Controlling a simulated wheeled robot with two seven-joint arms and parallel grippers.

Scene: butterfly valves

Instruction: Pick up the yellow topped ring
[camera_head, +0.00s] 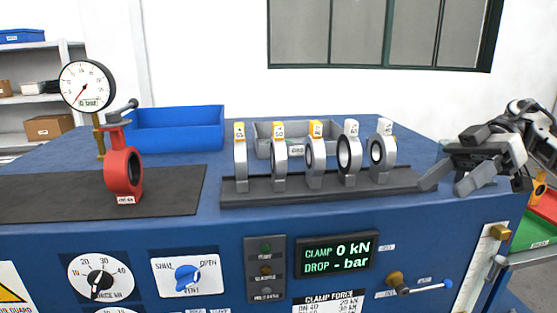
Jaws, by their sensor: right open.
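Several grey ring-shaped valve parts stand upright in a row on a dark rack (330,189). Three have yellow tops: the leftmost, thin ring (241,170), the second ring (279,165) and the middle ring (315,162). The two rings to the right, (349,160) and (382,157), have white tops. My right gripper (448,186) is open and empty over the right end of the bench, to the right of the rack and apart from the rings. My left gripper is not in view.
A red valve body (123,172) stands on a dark mat (178,191) at left, beside a pressure gauge (87,86). A blue bin (176,130) and grey tray (297,131) sit behind. A control panel (337,251) fills the bench front. The rack's right side has some free surface.

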